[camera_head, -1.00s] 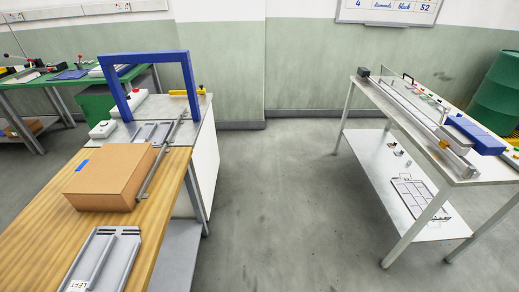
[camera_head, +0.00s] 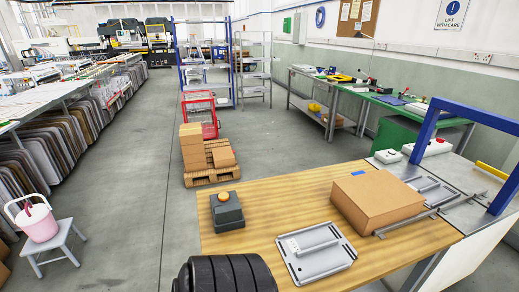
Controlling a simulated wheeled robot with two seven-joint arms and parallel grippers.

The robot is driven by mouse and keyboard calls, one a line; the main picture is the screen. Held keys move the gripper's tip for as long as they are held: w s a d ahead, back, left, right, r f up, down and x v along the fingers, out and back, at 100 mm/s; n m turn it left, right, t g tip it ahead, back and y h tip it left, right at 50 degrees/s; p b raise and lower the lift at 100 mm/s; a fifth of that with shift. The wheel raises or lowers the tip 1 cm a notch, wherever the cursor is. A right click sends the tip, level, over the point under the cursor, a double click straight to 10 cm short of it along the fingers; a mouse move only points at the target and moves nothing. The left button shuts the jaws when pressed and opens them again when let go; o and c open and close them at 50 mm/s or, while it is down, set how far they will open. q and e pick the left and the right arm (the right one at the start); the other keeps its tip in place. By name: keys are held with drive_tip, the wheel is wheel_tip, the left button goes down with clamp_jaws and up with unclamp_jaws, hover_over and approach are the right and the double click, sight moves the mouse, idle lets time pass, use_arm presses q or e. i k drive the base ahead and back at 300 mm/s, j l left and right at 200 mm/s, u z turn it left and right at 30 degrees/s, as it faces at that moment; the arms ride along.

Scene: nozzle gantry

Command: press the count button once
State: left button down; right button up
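A white box (camera_head: 430,148) with a small red button stands farther right, by the blue gantry frame (camera_head: 468,112). No label shows which of these is the count button.
On the wooden table (camera_head: 290,190) lie a cardboard box (camera_head: 377,200) and a grey tray (camera_head: 318,262). A black ribbed shape (camera_head: 225,275) fills the bottom edge near the button box. A pallet with cartons (camera_head: 212,176) stands on the floor behind.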

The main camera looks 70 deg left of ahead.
sight(223, 196)
drive_tip(key=u, duration=2.7)
